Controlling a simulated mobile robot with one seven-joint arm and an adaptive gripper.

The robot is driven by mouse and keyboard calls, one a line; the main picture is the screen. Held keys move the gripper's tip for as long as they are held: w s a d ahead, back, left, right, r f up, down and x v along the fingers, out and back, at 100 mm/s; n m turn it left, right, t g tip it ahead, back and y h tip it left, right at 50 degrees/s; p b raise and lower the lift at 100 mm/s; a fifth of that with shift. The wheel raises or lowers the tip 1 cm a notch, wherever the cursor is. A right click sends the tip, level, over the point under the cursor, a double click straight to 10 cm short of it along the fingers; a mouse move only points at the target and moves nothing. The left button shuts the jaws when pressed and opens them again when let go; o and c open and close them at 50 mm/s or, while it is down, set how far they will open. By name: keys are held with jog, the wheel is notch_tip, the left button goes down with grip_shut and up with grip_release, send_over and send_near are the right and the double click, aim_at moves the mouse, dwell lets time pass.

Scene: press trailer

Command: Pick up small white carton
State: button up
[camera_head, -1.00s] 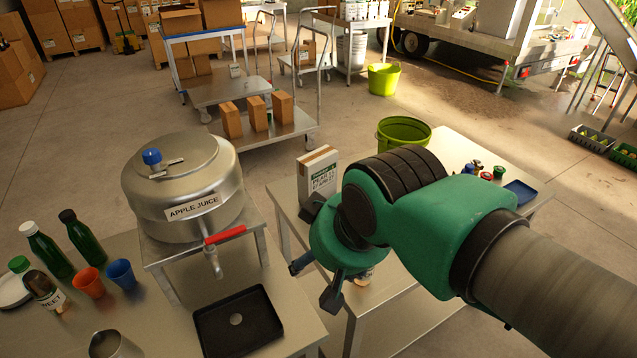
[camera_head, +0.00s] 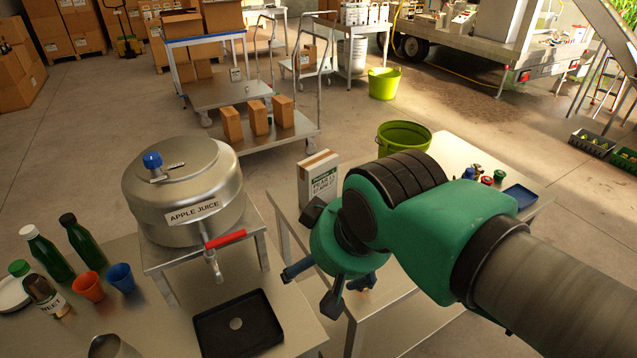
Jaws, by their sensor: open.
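A small white carton (camera_head: 318,180) with a brown top and green and black print stands upright on the metal table at centre right. My gripper (camera_head: 308,290) is in front of it, lower in the picture, with its dark fingers spread open and pointing down and left. No object shows between the fingers. My green wrist overlaps the carton's lower right side and hides part of the table behind it. I cannot tell how far the fingers are from the carton in depth.
A steel apple juice tank (camera_head: 185,195) with a red-handled tap stands left, above a black tray (camera_head: 238,325). Bottles and cups stand at far left. A green bucket (camera_head: 404,136), small coloured items and a blue tray (camera_head: 521,195) are at right.

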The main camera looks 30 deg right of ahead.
jog(key=w+d+r+m+g+p, duration=0.1)
jog(key=w+d+r+m+p, duration=0.15)
jog(key=w, duration=0.35)
jog(key=w+d+r+m+p, duration=0.1)
jog(key=w+r+m+p, duration=0.2)
jog(key=w, duration=0.4)
jog(key=m+g+p, duration=0.3)
jog(key=m+p, duration=0.3)
jog(key=p, duration=0.5)
send_over(322, 161)
jog(key=s+a, duration=0.6)
jog(key=a, duration=0.2)
notch_tip(322, 161, down, 3)
jog(key=w+d+f+m+p, duration=0.1)
jog(key=w+d+f, duration=0.1)
jog(key=f, duration=0.1)
jog(key=w+d+f+m+g+p, duration=0.1)
jog(key=w+d+f, duration=0.1)
jog(key=d+f, duration=0.1)
jog(key=w+d+f+m+p, duration=0.2)
jog(key=f, duration=0.1)
jog(key=shift+d+f+g, duration=0.25)
jog(key=shift+d+g, duration=0.05)
jog(key=shift+d, duration=0.1)
jog(key=shift+w+d+f, duration=0.1)
jog(key=shift+f, duration=0.15)
